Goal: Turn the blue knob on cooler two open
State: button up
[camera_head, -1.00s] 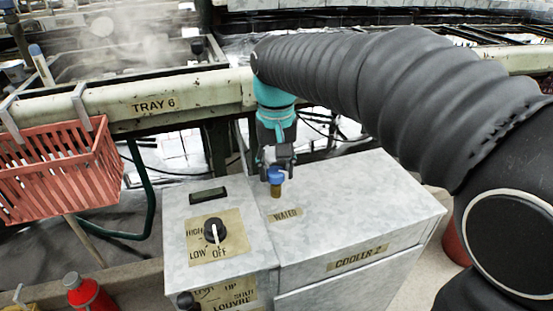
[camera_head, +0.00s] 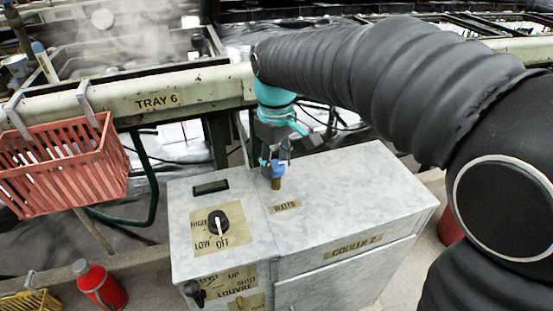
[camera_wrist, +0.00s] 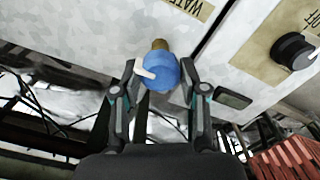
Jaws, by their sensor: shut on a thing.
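The blue knob (camera_head: 276,169) sits on a short brass stem on top of cooler two (camera_head: 325,196), beside the WATER label (camera_head: 284,207). In the wrist view the blue knob (camera_wrist: 160,70) is round, with a white pointer directed to the left, and lies between my two fingers. My gripper (camera_head: 273,164) comes down from behind the knob and is shut on it. In the wrist view my gripper (camera_wrist: 158,78) has a finger on each side of the knob. The exact contact is partly hidden in the head view.
A black HIGH/LOW/OFF dial (camera_head: 218,223) stands on the left part of the cooler. A red basket (camera_head: 60,170) hangs on the TRAY 6 rail (camera_head: 190,98). A red flask (camera_head: 100,286) stands at lower left. My arm spans the upper right.

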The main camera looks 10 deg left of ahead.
aim_at(276, 163)
jog(key=shift+w, duration=0.1)
dwell(0.3)
jog(key=o, duration=1.1)
jog(key=shift+o, duration=0.2)
jog(key=shift+r, duration=0.1)
notch_tip(276, 163, up, 12)
